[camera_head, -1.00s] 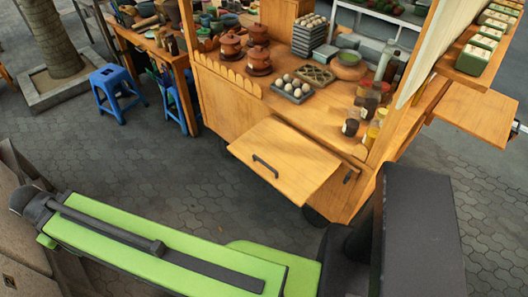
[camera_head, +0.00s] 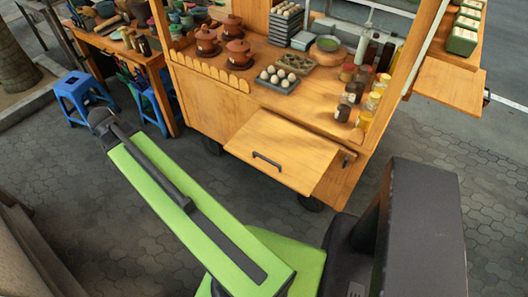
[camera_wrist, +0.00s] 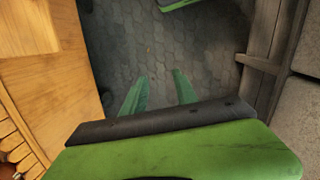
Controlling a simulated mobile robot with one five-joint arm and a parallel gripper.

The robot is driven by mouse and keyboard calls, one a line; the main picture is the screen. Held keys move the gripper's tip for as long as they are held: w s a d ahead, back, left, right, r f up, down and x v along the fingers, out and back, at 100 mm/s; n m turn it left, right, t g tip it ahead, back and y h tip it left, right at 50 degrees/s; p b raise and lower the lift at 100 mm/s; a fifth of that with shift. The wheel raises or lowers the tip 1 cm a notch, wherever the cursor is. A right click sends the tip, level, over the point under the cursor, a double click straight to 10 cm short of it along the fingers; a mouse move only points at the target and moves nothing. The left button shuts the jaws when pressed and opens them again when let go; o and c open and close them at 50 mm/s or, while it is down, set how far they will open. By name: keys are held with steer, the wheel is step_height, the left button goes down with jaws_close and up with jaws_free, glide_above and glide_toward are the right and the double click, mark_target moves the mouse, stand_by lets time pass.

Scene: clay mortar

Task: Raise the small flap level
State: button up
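A wooden flap with a dark bar handle (camera_head: 277,150) sticks out from the front of the wooden food cart, sloping down toward me. A smaller plain wooden board (camera_head: 452,85) juts from the cart's right side; I cannot tell from the pictures which of the two is the small flap. My gripper (camera_wrist: 160,77) shows in the wrist view with two green fingers apart and nothing between them, above the paving. The head view does not show the fingers. A wooden panel (camera_wrist: 45,75) fills the left of the wrist view, apart from the fingers.
The cart's counter (camera_head: 300,97) holds clay pots, an egg tray (camera_head: 278,79) and several jars near its right post. Blue stools (camera_head: 85,95) stand at the left by a cluttered table.

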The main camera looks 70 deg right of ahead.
steer(key=s+d+r+m+g+p, duration=0.1)
steer(key=s+d+r, duration=0.1)
steer(key=s+d, duration=0.45)
steer(key=s+d+r+g+p, duration=0.1)
steer(key=s+d, duration=0.2)
steer(key=d, duration=0.7)
steer(key=m+g+y+p, duration=0.1)
glide_toward(266, 159)
steer(key=b+x, duration=0.7)
steer(key=b, duration=0.9)
steer(key=shift+s+d+f, duration=0.1)
steer(key=shift+f, duration=0.05)
steer(key=shift+c, duration=0.2)
steer(key=c, duration=0.7)
jaws_close()
steer(key=shift+d+r, duration=0.15)
steer(key=shift+r, duration=0.1)
